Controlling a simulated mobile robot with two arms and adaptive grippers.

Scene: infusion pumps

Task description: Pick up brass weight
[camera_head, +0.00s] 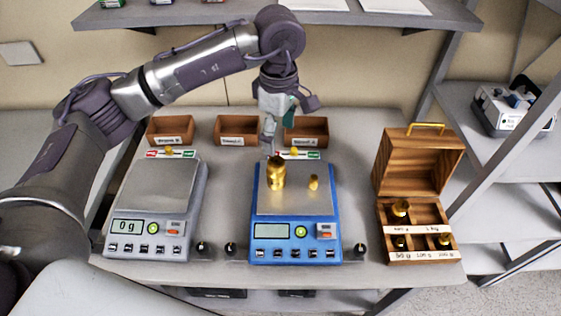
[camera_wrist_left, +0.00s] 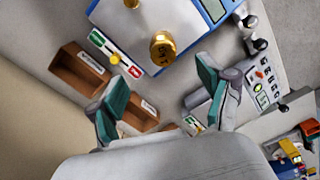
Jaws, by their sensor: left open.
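A large brass weight (camera_head: 276,172) stands upright at the left of the metal pan of the blue scale (camera_head: 295,229). A smaller brass weight (camera_head: 313,183) stands to its right on the same pan. My left gripper (camera_head: 270,137) is behind and above the large weight, pointing down. In the left wrist view the large weight (camera_wrist_left: 162,46) shows ahead of the open fingers (camera_wrist_left: 158,95), with nothing between them. The small weight is cut by the top edge there. More brass weights (camera_head: 401,208) sit in the wooden case. My right gripper is not in view.
A grey scale (camera_head: 153,226) reading 0 g stands left of the blue one. Small wooden bins (camera_head: 237,132) line the back, with red-and-green signs before them. The open wooden case (camera_head: 408,176) stands at right. A shelf (camera_head: 180,14) overhangs the back.

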